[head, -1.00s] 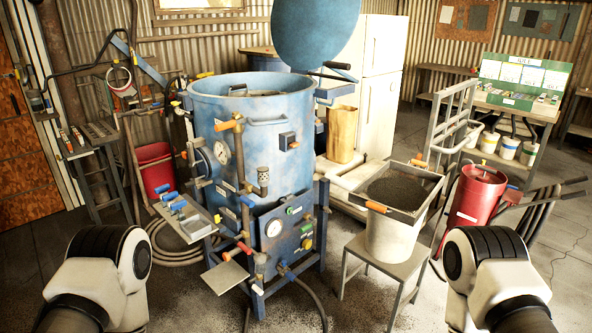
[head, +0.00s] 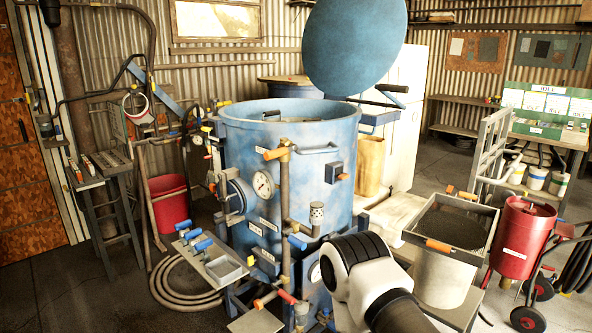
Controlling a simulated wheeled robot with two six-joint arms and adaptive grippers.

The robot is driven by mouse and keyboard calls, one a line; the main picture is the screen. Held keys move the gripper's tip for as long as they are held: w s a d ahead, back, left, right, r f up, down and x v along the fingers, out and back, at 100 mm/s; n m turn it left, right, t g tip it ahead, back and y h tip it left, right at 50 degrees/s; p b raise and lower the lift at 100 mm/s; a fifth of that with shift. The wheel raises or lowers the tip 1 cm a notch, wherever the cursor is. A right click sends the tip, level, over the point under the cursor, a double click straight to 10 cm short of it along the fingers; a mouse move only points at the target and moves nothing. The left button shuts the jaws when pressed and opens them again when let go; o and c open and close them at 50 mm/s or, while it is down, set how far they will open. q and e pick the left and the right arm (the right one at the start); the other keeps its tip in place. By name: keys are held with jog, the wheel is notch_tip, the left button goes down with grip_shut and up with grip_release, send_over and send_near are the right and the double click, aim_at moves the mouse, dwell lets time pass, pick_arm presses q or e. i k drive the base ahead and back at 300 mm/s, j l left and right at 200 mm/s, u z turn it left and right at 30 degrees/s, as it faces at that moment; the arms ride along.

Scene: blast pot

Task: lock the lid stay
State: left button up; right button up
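The blue blast pot (head: 290,165) stands upright in the middle of the head view, its top open. Its round blue lid (head: 354,45) stands raised, on edge, above the back right of the rim. A dark bar with a black grip (head: 391,88) juts out just below the lid, above a blue bracket (head: 379,117); I cannot tell which part is the lid stay or whether it is locked. A white and black link of my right arm is in front of the pot's lower right and hides part of it. Neither gripper shows.
A bucket (head: 442,277) with a sieve tray of dark grit (head: 450,225) stands right of the pot. A red tank (head: 520,240) on a cart is farther right. A side shelf (head: 213,264) with blue-handled tools juts from the pot's left. A red bucket (head: 168,206) stands behind it.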

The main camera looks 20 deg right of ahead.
aim_at(344, 176)
jog(key=i+l+z, duration=0.1)
jog(key=i+z, duration=0.65)
jog(key=z, duration=0.15)
jog(key=i+j+z, duration=0.2)
jog(key=i+z, duration=0.25)
jog(key=k, duration=0.1)
